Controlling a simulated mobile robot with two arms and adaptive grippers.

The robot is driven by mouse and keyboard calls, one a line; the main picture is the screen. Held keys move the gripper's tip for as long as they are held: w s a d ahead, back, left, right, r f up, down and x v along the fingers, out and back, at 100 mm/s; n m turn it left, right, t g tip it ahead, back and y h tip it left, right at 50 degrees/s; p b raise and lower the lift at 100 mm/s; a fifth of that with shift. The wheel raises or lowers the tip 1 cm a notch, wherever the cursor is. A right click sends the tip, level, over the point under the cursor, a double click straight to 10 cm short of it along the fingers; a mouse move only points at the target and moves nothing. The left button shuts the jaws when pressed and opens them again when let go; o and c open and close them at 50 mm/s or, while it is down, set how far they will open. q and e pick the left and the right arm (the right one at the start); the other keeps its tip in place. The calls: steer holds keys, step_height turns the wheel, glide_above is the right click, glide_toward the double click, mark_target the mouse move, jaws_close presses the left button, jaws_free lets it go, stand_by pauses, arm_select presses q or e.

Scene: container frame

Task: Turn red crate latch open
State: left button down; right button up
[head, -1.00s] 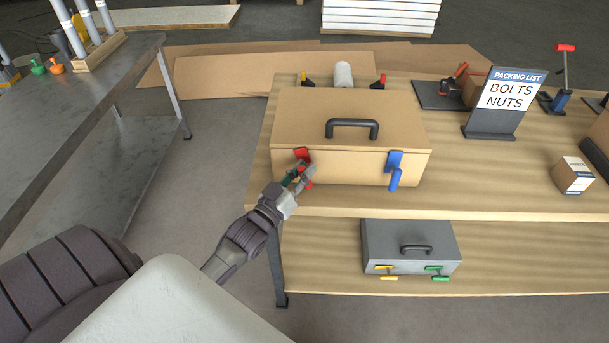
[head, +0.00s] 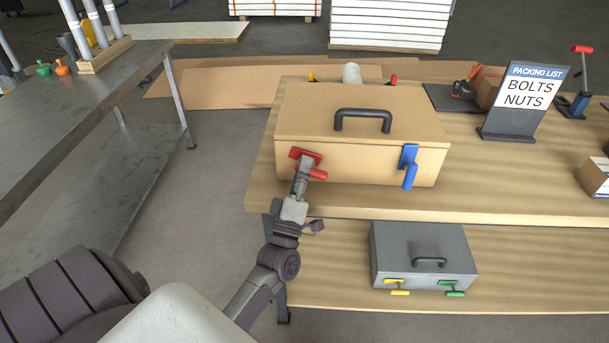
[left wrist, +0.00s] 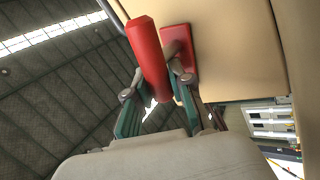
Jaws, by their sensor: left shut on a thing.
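The tan crate (head: 340,160) stands closed on the wooden table with a black handle on its lid. Its red latch (head: 319,173) is at the left of the front face, with the handle pointing sideways to the right in the head view. My left gripper (head: 302,182) is at the red latch, shut on it. In the left wrist view the red latch handle (left wrist: 148,58) lies between the fingers of the left gripper (left wrist: 157,98). The crate's blue latch (head: 409,168) at the right hangs down. My right gripper is not in view.
A grey case (head: 400,250) with yellow and green latches sits on the lower shelf. A packing list sign (head: 523,95) stands to the right on the table. A metal table (head: 90,110) is at the left, with free floor between.

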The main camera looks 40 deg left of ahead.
arm_select(q)
steer(key=shift+f+n+g+y+b, duration=0.2)
steer(key=shift+n+g+y+b, duration=0.35)
steer(key=shift+n+y, duration=0.95)
steer(key=shift+f+n+g+y+b, duration=0.3)
steer(key=shift+n+y+b, duration=0.5)
steer(key=shift+n, duration=1.2)
steer(key=shift+a+r+y, duration=0.1)
steer(key=shift+y, duration=0.2)
steer(key=c, duration=1)
jaws_free()
steer(key=v, duration=1.2)
steer(key=shift+s+r, duration=0.1)
steer(key=shift+s, duration=0.05)
